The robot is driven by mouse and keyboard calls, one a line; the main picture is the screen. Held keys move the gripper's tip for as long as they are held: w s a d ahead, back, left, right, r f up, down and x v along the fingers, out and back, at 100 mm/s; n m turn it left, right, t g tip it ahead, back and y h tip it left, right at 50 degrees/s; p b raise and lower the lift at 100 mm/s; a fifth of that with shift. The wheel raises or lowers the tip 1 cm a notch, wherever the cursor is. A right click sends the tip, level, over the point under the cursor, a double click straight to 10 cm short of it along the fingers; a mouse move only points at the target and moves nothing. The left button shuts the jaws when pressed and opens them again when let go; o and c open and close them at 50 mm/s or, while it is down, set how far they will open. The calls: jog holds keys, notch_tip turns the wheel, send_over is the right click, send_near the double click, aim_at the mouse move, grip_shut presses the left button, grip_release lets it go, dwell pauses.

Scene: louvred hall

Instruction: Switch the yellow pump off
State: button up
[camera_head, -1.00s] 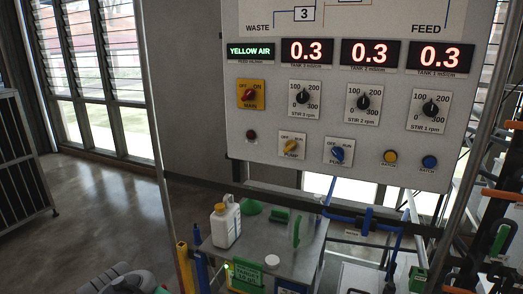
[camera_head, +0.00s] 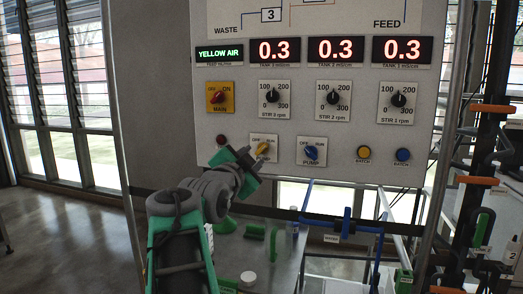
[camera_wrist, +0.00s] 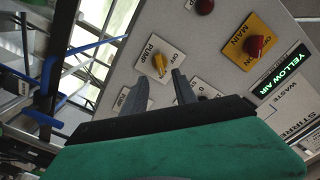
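The yellow pump switch (camera_head: 262,149) is a yellow knob on a white PUMP plate, low on the grey control panel. In the wrist view the yellow knob (camera_wrist: 159,64) stands just beyond my fingertips, with nothing between the fingers. My gripper (camera_head: 253,157) is at the lower left of the knob in the head view and partly covers the plate. Its two dark fingers (camera_wrist: 158,84) are apart and empty. I cannot tell the exact gap to the knob.
A blue pump knob (camera_head: 311,152) is just to the right. A red MAIN switch (camera_head: 219,97) and a dark red lamp (camera_head: 222,139) are at the left. Blue pipes (camera_head: 347,225) and a bench (camera_head: 262,266) lie below the panel.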

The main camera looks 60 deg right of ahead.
aim_at(260, 150)
jog(key=d+p, duration=0.4)
jog(key=d, duration=0.1)
jog(key=w+d+p, duration=0.1)
jog(key=d, duration=0.1)
jog(key=shift+w+d+r+p, duration=0.15)
jog(key=shift+r+p, duration=0.1)
jog(key=shift+p, duration=0.15)
jog(key=shift+d+f+b, duration=0.2)
jog(key=shift+f+b, duration=0.2)
jog(key=shift+b, duration=0.1)
jog(key=shift+d, duration=0.3)
jog(key=shift+r, duration=0.1)
grip_shut()
